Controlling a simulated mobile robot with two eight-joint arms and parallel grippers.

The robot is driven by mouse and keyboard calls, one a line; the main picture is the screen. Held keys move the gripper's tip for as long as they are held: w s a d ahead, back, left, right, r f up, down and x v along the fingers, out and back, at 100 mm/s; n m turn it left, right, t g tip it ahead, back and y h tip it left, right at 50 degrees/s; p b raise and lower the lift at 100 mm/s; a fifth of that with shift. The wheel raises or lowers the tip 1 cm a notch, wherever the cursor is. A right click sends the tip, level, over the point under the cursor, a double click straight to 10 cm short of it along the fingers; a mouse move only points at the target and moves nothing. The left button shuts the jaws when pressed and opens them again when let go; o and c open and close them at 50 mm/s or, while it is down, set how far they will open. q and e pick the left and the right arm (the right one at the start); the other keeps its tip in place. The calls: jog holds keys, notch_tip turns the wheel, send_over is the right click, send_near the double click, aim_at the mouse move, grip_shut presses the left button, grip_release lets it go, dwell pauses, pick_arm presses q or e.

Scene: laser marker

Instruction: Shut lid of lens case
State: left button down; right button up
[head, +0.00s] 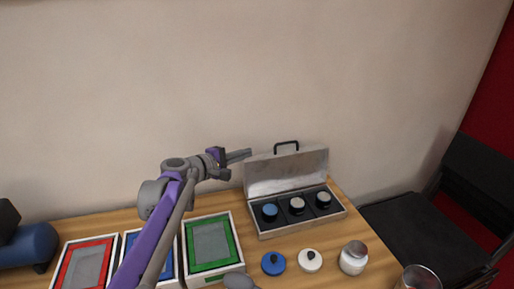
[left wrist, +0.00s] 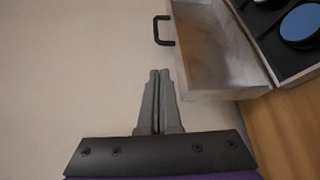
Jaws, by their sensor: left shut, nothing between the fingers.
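The lens case (head: 292,230) stands open at the back right of the wooden table. Its silvery lid (head: 288,172) is raised upright along the back, with a black handle on top. Three round lenses, one blue (head: 270,211) and two pale, sit in its dark insert. My left gripper (head: 248,155) is shut and empty, level with the lid's upper left corner. In the left wrist view the closed fingers (left wrist: 155,75) point toward the wall beside the lid (left wrist: 215,50), apart from it.
Red, blue and green framed trays, the green one (head: 237,250) nearest the case, lie to the left. A blue disc (head: 273,263), a white disc (head: 310,260) and a white jar (head: 353,258) stand in front. A wall is close behind. A black chair (head: 420,230) is at right.

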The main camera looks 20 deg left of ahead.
aim_at(269, 157)
pick_arm(q)
jog(key=x, duration=1)
jog(key=shift+w+r, duration=0.1)
jog(key=shift+w, duration=0.05)
jog(key=shift+s+d+r+p, duration=0.15)
jog(key=shift+s+d+p, duration=0.15)
jog(key=shift+s, duration=0.15)
jog(key=shift+s+d+r+p, duration=0.2)
jog(key=shift+s+d, duration=0.1)
jog(key=shift+s, duration=0.15)
jog(key=s+d+f+m, duration=0.1)
jog(key=s+d+f, duration=0.2)
jog(key=s+d, duration=0.2)
jog(key=s+d+f+m+t, duration=0.1)
jog(key=s+d+f, duration=0.2)
jog(key=s, duration=0.6)
jog(key=shift+s+d+f+t, duration=0.15)
jog(key=shift+s+d+t, duration=0.15)
jog(key=shift+d, duration=0.55)
pick_arm(e)
jog(key=shift+s+d+r, duration=0.6)
jog(key=shift+s+r, duration=0.1)
jog(key=shift+s, duration=0.2)
